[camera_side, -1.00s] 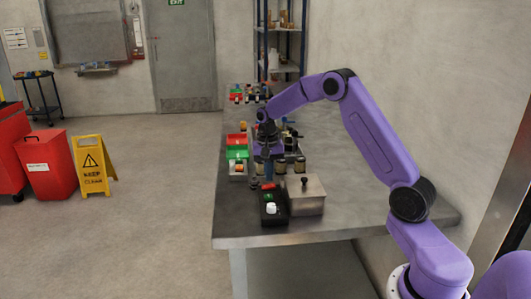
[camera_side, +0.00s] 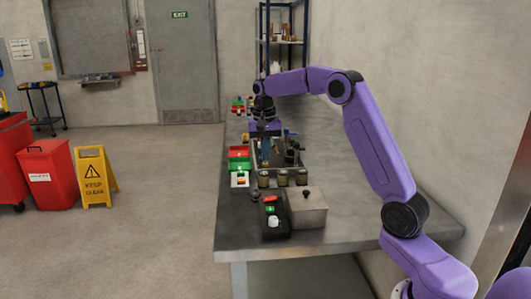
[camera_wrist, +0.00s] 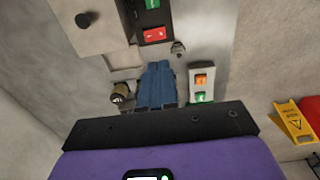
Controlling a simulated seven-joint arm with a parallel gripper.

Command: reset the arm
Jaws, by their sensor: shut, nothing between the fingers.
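My gripper (camera_side: 266,161) is above the workbench, behind the control box as the side view shows it. Its blue fingers are together, with nothing between them. The black control box (camera_side: 274,229) has a red, a green and a white part on top. The fingers are apart from it. My purple arm reaches in from the right.
A metal box with a black knob (camera_side: 306,212) stands beside the control box. Brown cylinders (camera_side: 282,178) stand behind it. Red and green bins (camera_side: 239,158) line the bench's left edge. Beside the bench stand a yellow sign (camera_side: 94,177) and a red bin (camera_side: 48,175). The bench's right side is clear.

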